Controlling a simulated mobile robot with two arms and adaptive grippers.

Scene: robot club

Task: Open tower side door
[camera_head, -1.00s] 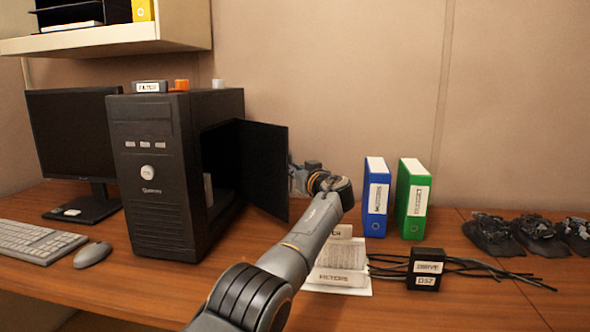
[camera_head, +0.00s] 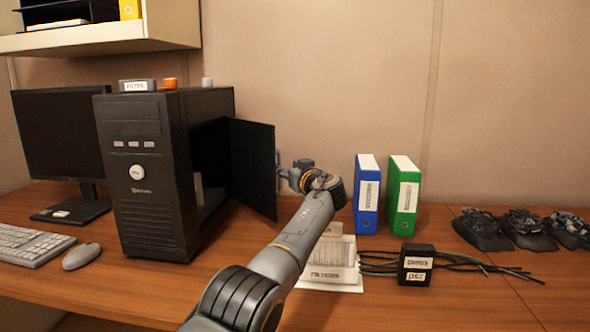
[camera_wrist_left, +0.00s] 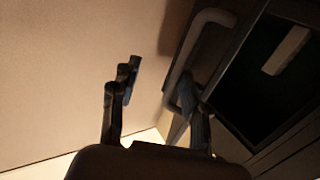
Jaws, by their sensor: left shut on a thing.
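The black computer tower (camera_head: 150,190) stands on the desk at the left. Its side door (camera_head: 253,170) is swung out to the right, and the dark inside shows. My left gripper (camera_head: 286,174) is at the door's outer face, near its free edge, partly hidden behind my wrist. The exact contact is dark and hard to see. My right gripper is in neither view.
A monitor (camera_head: 58,135), keyboard (camera_head: 28,244) and mouse (camera_head: 81,257) are at the left.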

